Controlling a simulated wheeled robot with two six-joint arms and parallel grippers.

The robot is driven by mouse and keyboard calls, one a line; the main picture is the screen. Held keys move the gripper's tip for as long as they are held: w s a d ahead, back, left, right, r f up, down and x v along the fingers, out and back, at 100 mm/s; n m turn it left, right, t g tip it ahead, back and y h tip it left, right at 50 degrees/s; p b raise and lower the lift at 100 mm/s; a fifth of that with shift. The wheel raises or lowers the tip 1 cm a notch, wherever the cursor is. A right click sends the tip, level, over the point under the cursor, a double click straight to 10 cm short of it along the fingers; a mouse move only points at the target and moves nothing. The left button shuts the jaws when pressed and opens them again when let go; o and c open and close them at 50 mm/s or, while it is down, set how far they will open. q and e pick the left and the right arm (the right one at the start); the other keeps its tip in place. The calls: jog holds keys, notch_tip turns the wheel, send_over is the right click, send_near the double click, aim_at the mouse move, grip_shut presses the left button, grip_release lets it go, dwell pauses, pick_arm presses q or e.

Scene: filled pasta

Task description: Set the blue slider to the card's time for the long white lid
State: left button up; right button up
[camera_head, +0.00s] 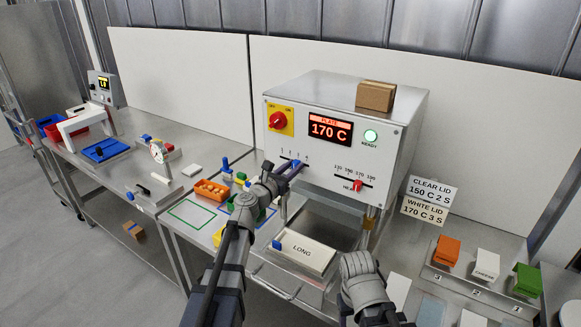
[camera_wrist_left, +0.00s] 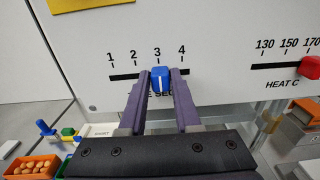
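The blue slider (camera_wrist_left: 160,80) sits in its slot on the machine's white front panel, under the 3 of the 1 to 4 scale. My left gripper (camera_head: 291,169) reaches the panel in the head view. In the left wrist view, its two fingers (camera_wrist_left: 160,85) are on either side of the blue knob and appear to touch it. The card (camera_head: 424,211) reads WHITE LID 170 C 3 S. The long white lid (camera_head: 303,251), marked LONG, lies at the machine's front. Part of my right arm shows at lower right, but its fingers do not.
The display (camera_head: 330,129) reads PLATE 170 C beside a lit green READY lamp (camera_head: 371,136). The red heat slider (camera_head: 357,185) is near 170. A clear-lid card (camera_head: 432,188) reads 150 C 2 S. An orange bin (camera_head: 211,190) stands left of my left arm.

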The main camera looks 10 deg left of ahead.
pick_arm(q)
jog(key=o, duration=0.4)
jog(key=shift+c, duration=0.2)
jog(key=v, duration=0.7)
jog(key=shift+s+a, duration=0.15)
jog(key=shift+s, duration=0.2)
